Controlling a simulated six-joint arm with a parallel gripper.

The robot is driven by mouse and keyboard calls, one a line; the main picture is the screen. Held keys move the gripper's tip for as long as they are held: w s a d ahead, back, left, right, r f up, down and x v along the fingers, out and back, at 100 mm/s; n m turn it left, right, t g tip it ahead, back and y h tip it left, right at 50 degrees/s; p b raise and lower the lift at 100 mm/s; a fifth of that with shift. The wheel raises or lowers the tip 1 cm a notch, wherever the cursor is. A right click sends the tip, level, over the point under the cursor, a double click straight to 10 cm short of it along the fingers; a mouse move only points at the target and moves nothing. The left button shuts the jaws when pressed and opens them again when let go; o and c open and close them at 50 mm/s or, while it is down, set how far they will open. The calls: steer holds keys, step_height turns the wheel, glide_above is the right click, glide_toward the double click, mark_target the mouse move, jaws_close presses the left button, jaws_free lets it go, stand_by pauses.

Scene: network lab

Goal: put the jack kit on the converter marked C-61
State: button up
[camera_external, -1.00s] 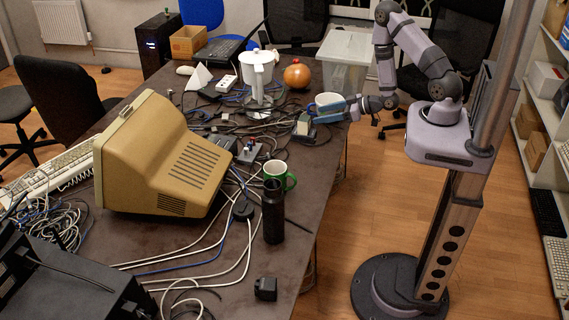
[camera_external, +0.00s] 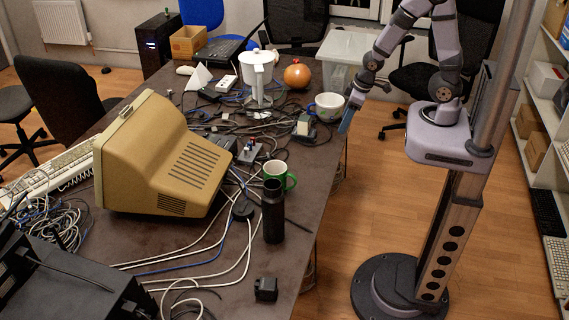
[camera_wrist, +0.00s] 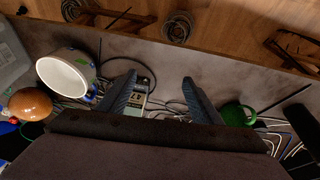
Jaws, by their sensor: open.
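My gripper (camera_external: 348,114) points down over the right edge of the table, beside the white bowl. In the wrist view my gripper (camera_wrist: 158,80) is open, with nothing between its fingers. A small grey-beige box (camera_external: 303,127) stands near the table's right edge, left of my gripper; in the wrist view a box with a pale face (camera_wrist: 134,98) shows beside the left finger. Another small grey box (camera_external: 249,151) with red and blue parts on top sits nearer the monitor. No C-61 marking is readable, and I cannot tell which thing is the jack kit.
A patterned white bowl (camera_external: 328,107), an orange round object (camera_external: 297,75) and a white jug (camera_external: 257,75) stand nearby. A green-handled mug (camera_external: 278,176) and black bottle (camera_external: 273,212) stand nearer the camera. Cables cover much of the table (camera_external: 318,185); its right front is clearer.

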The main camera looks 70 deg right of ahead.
steer(key=s+a+r+g, duration=0.3)
steer(key=s+a+r, duration=0.2)
steer(key=s, duration=0.3)
steer(key=shift+s+a+y, duration=0.15)
steer(key=shift+s+y, duration=0.2)
steer(key=shift+y, duration=0.05)
